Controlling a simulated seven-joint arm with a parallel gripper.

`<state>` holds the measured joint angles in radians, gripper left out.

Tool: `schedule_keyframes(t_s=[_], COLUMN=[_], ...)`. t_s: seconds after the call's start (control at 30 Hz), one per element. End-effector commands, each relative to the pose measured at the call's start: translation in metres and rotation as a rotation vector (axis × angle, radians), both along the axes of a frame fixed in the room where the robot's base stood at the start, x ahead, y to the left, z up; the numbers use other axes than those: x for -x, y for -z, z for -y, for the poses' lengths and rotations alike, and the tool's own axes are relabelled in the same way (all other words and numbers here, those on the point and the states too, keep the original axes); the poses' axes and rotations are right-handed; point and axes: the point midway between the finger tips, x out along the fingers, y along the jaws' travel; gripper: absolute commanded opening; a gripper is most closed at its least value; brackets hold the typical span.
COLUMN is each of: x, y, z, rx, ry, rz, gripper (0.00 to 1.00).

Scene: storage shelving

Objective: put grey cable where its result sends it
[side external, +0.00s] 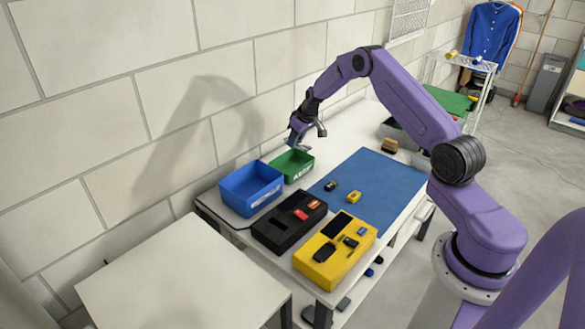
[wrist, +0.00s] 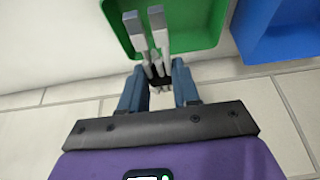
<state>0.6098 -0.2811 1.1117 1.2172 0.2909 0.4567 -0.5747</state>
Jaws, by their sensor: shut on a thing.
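My gripper (side external: 300,143) is over the green bin (side external: 301,173) at the back of the table, near the wall. In the wrist view my gripper (wrist: 160,80) is shut on the grey cable (wrist: 158,35), whose two pale grey, straight lengths stick out side by side past the fingers. The cable shows in front of the green bin (wrist: 209,38) in that view. In the side view it is too small to tell apart from the gripper. The green bin has white lettering that I cannot read surely.
A blue bin (side external: 263,199) stands left of the green one; it also shows in the wrist view (wrist: 285,48). A black case (side external: 275,237) and a yellow case (side external: 335,275) hold small devices. A blue mat (side external: 395,183) carries two small items. A brown block (side external: 389,144) lies behind it.

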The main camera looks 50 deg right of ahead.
Motion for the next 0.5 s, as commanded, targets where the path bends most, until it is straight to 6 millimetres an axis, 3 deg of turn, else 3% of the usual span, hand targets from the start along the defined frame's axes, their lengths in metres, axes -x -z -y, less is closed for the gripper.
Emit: schedule_keyframes(t_s=[0.37,0.4,0.47,0.5], x=[-0.0001,-0.0001,-0.0001,-0.0001], y=[0.0044,0.0044,0.0044,0.0044], z=[-0.0001,-0.0001,-0.0001,-0.0001], rx=[0.000,0.000,0.000,0.000], ry=[0.000,0.000,0.000,0.000], rz=[0.001,0.001,0.001,0.001], gripper=[0.01,0.41,0.60,0.61])
